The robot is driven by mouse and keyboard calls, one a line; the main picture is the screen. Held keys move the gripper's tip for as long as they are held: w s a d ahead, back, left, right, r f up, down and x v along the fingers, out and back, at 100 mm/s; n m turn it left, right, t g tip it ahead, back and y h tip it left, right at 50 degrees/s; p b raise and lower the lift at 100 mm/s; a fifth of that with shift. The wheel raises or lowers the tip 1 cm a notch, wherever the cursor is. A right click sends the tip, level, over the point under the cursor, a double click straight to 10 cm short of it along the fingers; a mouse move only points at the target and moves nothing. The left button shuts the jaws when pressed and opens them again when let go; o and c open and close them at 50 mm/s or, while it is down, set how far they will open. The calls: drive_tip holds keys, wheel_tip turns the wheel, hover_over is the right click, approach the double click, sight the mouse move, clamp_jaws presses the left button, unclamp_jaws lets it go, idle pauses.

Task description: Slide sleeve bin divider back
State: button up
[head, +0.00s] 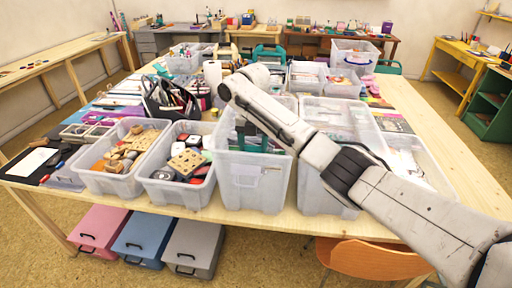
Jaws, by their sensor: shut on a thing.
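A tall clear bin (253,184) with a pale label on its front stands at the table's near edge, in the middle of the head view. It may be the sleeve bin. Dark teal upright pieces show inside it, but I cannot tell whether one is the divider. My arm comes in from the lower right and crosses above this bin and the one to its right. Its wrist end is above the back left of the bin.
Open bins of stamps (178,190) and wooden pieces (101,181) stand left of the tall bin. More clear bins stand right and behind. A black caddy (163,108) and a white roll (212,76) are behind. An orange chair (372,259) is at the front.

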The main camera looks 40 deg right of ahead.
drive_tip(key=shift+s+a, duration=0.1)
drive_tip(key=shift+a, duration=0.05)
drive_tip(key=o, duration=1.5)
wheel_tip(320, 180, up, 11)
drive_tip(key=shift+f+p, duration=0.1)
drive_tip(key=shift+p, duration=0.2)
